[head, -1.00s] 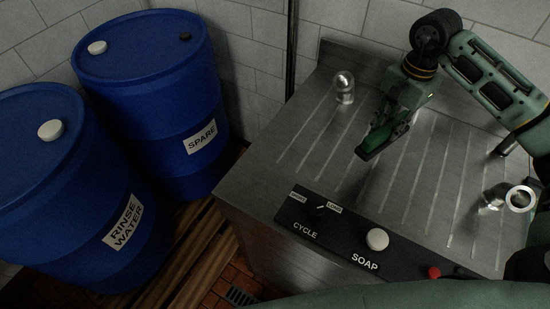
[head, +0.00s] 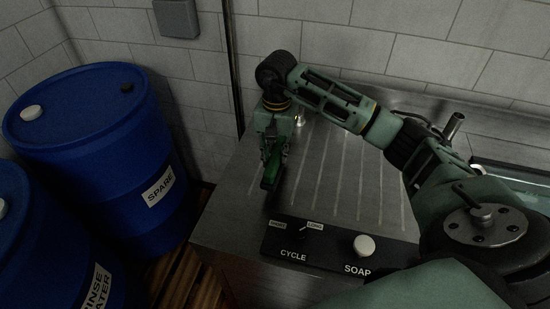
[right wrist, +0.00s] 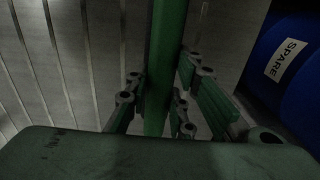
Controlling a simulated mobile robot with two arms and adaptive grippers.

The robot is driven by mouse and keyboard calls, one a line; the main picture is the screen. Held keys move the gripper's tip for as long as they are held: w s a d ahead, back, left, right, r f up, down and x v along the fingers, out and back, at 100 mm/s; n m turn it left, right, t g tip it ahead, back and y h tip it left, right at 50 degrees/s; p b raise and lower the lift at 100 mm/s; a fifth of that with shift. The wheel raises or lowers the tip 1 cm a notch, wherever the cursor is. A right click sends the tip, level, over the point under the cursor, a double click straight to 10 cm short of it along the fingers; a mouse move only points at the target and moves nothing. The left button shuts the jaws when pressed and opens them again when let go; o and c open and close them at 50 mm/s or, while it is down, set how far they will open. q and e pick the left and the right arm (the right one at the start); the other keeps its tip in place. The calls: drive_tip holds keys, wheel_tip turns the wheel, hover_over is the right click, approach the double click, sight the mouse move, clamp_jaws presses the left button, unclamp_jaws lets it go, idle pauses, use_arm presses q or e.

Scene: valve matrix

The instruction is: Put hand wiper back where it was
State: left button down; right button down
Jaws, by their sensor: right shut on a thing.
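The green hand wiper (head: 269,176) is in my right gripper (head: 272,150), over the left part of the ribbed steel counter in the head view. It hangs downward, and its lower end looks dark. In the right wrist view the wiper (right wrist: 165,60) is a long green bar between the fingers, which are shut on it. Its gap to the counter is hard to judge. My left gripper is out of view.
The grooved steel counter (head: 345,185) has a front panel with a CYCLE dial (head: 302,229) and a white SOAP knob (head: 364,245). A blue SPARE barrel (head: 95,150) stands left of it, with a RINSE WATER barrel (head: 60,260) nearer. A tiled wall (head: 420,50) is behind.

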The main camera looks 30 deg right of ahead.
drive_tip(key=shift+w+f, duration=0.1)
drive_tip(key=shift+f, duration=0.15)
wheel_tip(320, 180, down, 3)
drive_tip(key=shift+f+p, duration=0.15)
drive_tip(key=shift+p, duration=0.8)
drive_tip(key=shift+f, duration=0.2)
drive_tip(key=shift+f+b, duration=0.25)
drive_tip(key=shift+b, duration=0.05)
drive_tip(key=c, duration=1.5)
unclamp_jaws()
drive_tip(key=shift+r, duration=0.1)
drive_tip(key=shift+c, duration=0.2)
